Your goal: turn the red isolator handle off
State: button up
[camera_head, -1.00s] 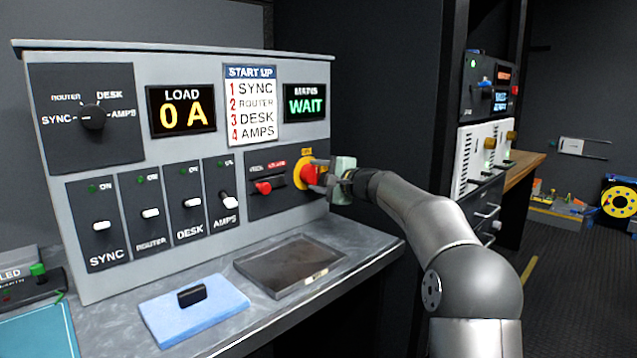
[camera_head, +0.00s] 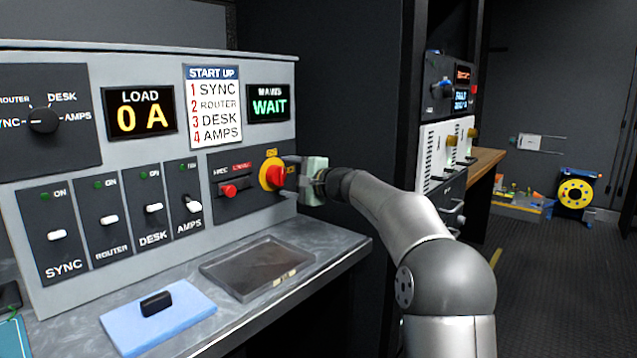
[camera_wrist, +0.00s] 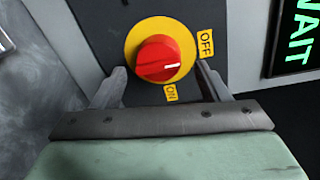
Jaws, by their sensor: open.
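The red isolator handle (camera_head: 277,177) sits on a round yellow plate (camera_head: 266,170) at the right end of the grey panel. In the wrist view the red handle (camera_wrist: 150,58) is centred on its yellow plate (camera_wrist: 133,42). Its white mark points right, between the OFF label (camera_wrist: 206,43) and the ON label (camera_wrist: 170,93). My gripper (camera_wrist: 162,72) is open, with one finger on each side of the handle and a visible gap to it. In the head view my gripper (camera_head: 290,172) reaches the handle from the right; the fingers partly hide its right side.
A smaller red knob (camera_head: 229,190) is left of the isolator. Several white toggle switches, including AMPS (camera_head: 193,205), line the panel. The MAINS display (camera_head: 268,104) reads WAIT and the LOAD display (camera_head: 140,112) reads 0 A.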

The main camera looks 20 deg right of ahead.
jog(key=v, duration=1.5)
jog(key=shift+s, duration=0.25)
jog(key=s+a+f+n+g+h+p, duration=0.2)
jog(key=s+a+n+g+p, duration=0.3)
jog(key=s+a+g+p, duration=0.55)
jog(key=s+f+n+g+h+p, duration=0.1)
jog(key=s+p, duration=0.6)
jog(key=s, duration=0.7)
jog(key=s+f+n+g+h+p, duration=0.2)
jog(key=s+n+h+p, duration=0.4)
jog(key=s, duration=0.8)
jog(key=n+p, duration=0.1)
jog(key=p, duration=0.1)
jog(key=shift+a+f+n+p, duration=0.3)
jog(key=shift+f+n, duration=0.1)
